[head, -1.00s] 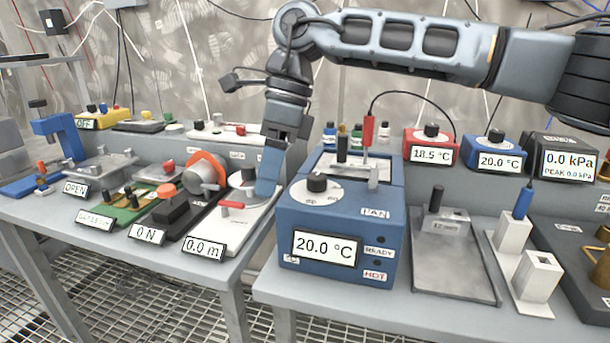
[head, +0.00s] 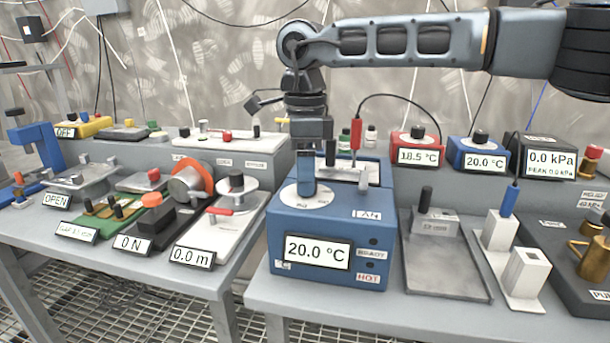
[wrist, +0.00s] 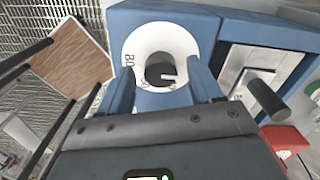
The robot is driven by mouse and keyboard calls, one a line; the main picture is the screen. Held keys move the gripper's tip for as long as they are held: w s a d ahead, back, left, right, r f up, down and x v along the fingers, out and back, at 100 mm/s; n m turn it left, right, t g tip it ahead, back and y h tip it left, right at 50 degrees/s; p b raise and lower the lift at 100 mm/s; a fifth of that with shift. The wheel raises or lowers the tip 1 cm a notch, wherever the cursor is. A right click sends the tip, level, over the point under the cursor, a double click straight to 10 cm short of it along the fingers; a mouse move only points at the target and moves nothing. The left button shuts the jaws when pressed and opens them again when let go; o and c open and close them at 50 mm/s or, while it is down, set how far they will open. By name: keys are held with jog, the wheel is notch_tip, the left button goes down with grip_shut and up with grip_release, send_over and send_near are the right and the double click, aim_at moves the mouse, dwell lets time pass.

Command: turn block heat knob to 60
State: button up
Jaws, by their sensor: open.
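The blue heater block (head: 325,228) stands on the front bench, and its display (head: 318,251) reads 20.0 °C. Its black knob (wrist: 160,69) sits on a white dial (wrist: 185,45) with printed numbers, seen from above in the wrist view. My gripper (head: 307,190) is over the dial in the head view and hides the knob there. In the wrist view the two blue fingers of my gripper (wrist: 163,85) are spread, one on each side of the knob. I cannot tell whether either finger touches it.
A red probe (head: 356,134) with a black cable stands behind the dial, close to my gripper. A metal plate with a black handle (head: 426,199) is to the right. The device with a white dial (head: 237,184) is to the left, across a gap between benches.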

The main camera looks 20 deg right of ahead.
jog(key=shift+f, duration=0.4)
jog(key=c, duration=1.1)
